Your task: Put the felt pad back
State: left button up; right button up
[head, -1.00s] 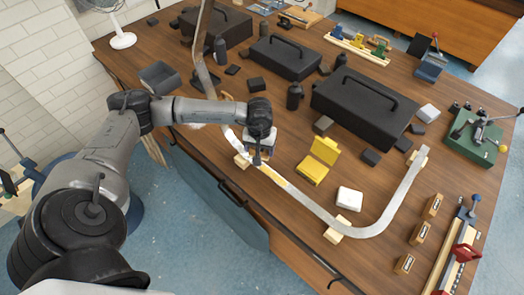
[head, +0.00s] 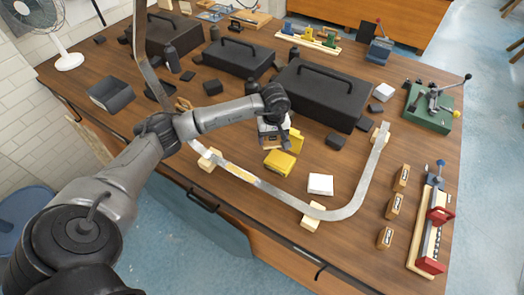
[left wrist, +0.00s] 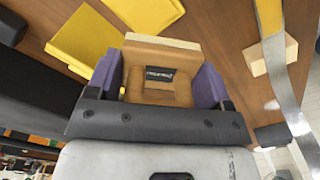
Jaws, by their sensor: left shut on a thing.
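My left gripper (left wrist: 163,88) is shut on a tan block (left wrist: 160,55) with a dark label and a paler layer along its far edge. The block sits between the purple fingers. I cannot tell whether this pale layer is the felt pad. In the head view my left gripper (head: 271,143) hangs over the table beside an open yellow case (head: 279,162), partly hiding its raised lid. The case also shows at the upper left of the left wrist view (left wrist: 85,42), apart from the held block. My right gripper is not in view.
A curved metal strip (head: 348,209) on wooden blocks runs along the front. A white block (head: 320,184) lies right of the yellow case. Black toolboxes (head: 320,93) stand behind. Several labelled tan blocks (head: 394,205) and a red clamp fixture (head: 431,230) lie at the right.

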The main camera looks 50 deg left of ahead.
pick_arm(q)
jog(key=shift+s+a+f+n, duration=0.1)
jog(key=shift+s+a+n, duration=0.05)
jog(key=shift+s+n, duration=0.15)
jog(key=p, duration=0.1)
send_over(245, 147)
notch_tip(245, 147, down, 7)
jog(key=shift+a+r, duration=0.1)
jog(key=shift+s+f, duration=0.1)
jog(key=shift+f, duration=1.95)
jog(key=shift+f, duration=0.25)
jog(key=o, duration=0.8)
jog(key=shift+r, duration=0.1)
